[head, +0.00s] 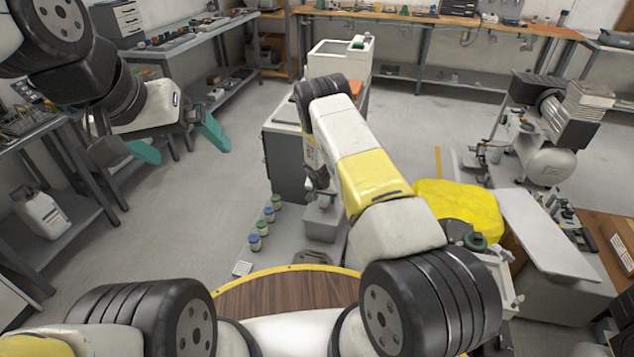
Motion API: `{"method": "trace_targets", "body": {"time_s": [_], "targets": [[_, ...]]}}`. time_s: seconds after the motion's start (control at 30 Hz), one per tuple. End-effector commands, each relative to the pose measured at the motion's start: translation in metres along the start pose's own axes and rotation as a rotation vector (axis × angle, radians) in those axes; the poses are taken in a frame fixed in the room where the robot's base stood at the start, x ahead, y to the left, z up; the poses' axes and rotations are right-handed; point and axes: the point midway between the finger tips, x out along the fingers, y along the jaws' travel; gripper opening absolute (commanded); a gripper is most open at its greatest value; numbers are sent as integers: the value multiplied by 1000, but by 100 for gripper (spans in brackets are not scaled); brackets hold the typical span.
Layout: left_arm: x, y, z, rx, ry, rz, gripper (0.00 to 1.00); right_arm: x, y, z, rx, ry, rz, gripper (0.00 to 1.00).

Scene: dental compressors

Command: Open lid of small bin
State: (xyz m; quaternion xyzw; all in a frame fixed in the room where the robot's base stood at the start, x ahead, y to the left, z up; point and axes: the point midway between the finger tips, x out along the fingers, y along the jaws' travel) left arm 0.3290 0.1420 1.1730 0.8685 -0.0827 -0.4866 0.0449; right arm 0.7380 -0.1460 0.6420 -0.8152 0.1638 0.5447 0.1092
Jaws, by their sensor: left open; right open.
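A small grey box-like bin (321,226) stands on the floor near the middle of the head view, beside a dark grey cabinet. Its top is partly covered by a pale object and my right arm, so I cannot tell how its lid sits. My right arm reaches over from the lower right. The dark end of my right gripper (318,184) shows just above the bin; its fingertips cannot be made out, nor whether it touches the bin. My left gripper (178,141) is at the upper left, its teal fingers spread wide and empty, well away from the bin.
Several small jars (262,228) stand in a row left of the bin. The grey cabinet (284,160) is just behind it. A yellow cloth-like heap (458,206) and a compressor (550,130) are at right. Benches line the walls; the floor at left centre is clear.

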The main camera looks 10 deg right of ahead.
Motion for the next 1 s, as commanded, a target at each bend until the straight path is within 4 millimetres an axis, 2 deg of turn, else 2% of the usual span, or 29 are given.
{"method": "trace_targets", "body": {"time_s": [0.03, 0.2, 0.53, 0.57, 0.8, 1.0], "targets": [[0, 0, 0, 0, 0, 0, 100, 9, 1, 1, 0, -1, 1, 51], [0, 0, 0, 0, 0, 0, 100, 25, 0, 0, 1, -1, 0, 51], [0, 0, 0, 0, 0, 0, 100, 30, 0, 0, 0, 0, 0, 51], [0, 0, 0, 0, 0, 0, 100, 30, 0, 0, 0, 0, 0, 47], [0, 0, 0, 0, 0, 0, 100, 30, 0, 0, 0, 0, 0, 0], [0, 0, 0, 0, 0, 0, 100, 29, 0, 0, 0, 0, 0, 0]]}}
